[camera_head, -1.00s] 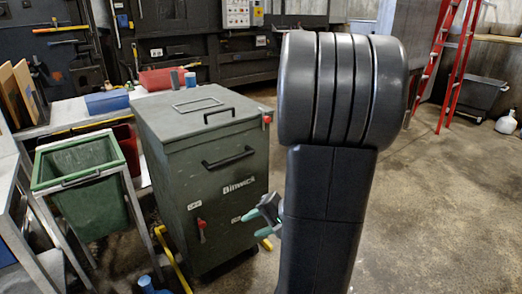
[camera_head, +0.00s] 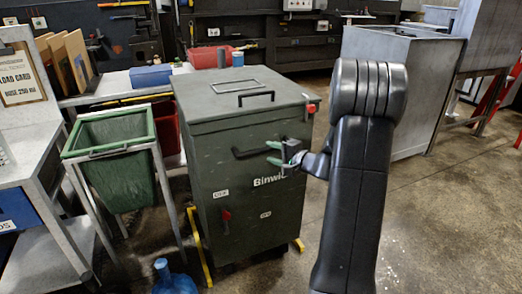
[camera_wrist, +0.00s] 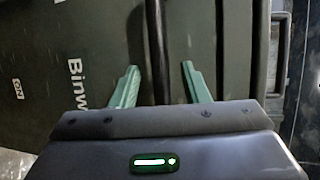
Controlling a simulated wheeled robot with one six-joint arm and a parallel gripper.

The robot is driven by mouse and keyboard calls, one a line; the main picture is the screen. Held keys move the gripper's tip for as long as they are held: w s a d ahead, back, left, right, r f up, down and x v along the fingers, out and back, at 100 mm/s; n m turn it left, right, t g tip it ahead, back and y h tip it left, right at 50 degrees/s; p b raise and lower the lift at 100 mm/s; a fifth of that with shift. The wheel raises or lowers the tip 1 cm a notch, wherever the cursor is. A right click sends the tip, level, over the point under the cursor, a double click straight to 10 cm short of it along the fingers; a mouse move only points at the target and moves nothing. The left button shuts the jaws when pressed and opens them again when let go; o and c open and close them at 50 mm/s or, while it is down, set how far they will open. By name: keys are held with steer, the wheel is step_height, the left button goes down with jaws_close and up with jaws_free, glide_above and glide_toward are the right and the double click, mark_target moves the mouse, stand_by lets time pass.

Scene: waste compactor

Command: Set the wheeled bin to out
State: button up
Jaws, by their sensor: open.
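A dark green boxy bin (camera_head: 245,125) lettered "Binwi…" stands at the middle of the head view. Its lid is shut, with a black handle on top. A dark bar handle (camera_head: 248,153) crosses its upper front. A red lever (camera_head: 227,216) sits lower on the front. Its wheels are not clearly visible. My gripper (camera_head: 270,153) is open at the right part of the front handle. In the wrist view the handle (camera_wrist: 157,45) runs between the two green fingers of my gripper (camera_wrist: 160,70), with a gap on both sides. My arm hides part of the bin's lettering.
An open green bin (camera_head: 115,165) in a metal frame stands at the left, beside a workbench (camera_head: 45,170). A blue bottle (camera_head: 172,280) stands on the floor in front. A grey metal hopper (camera_head: 400,85) stands behind my arm at right. The floor at the lower right is clear.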

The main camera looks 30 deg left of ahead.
mark_target(266, 151)
steer(key=x, duration=0.6)
steer(key=shift+a+f, duration=0.1)
steer(key=shift+a, duration=0.05)
steer(key=shift+c, duration=0.2)
jaws_close()
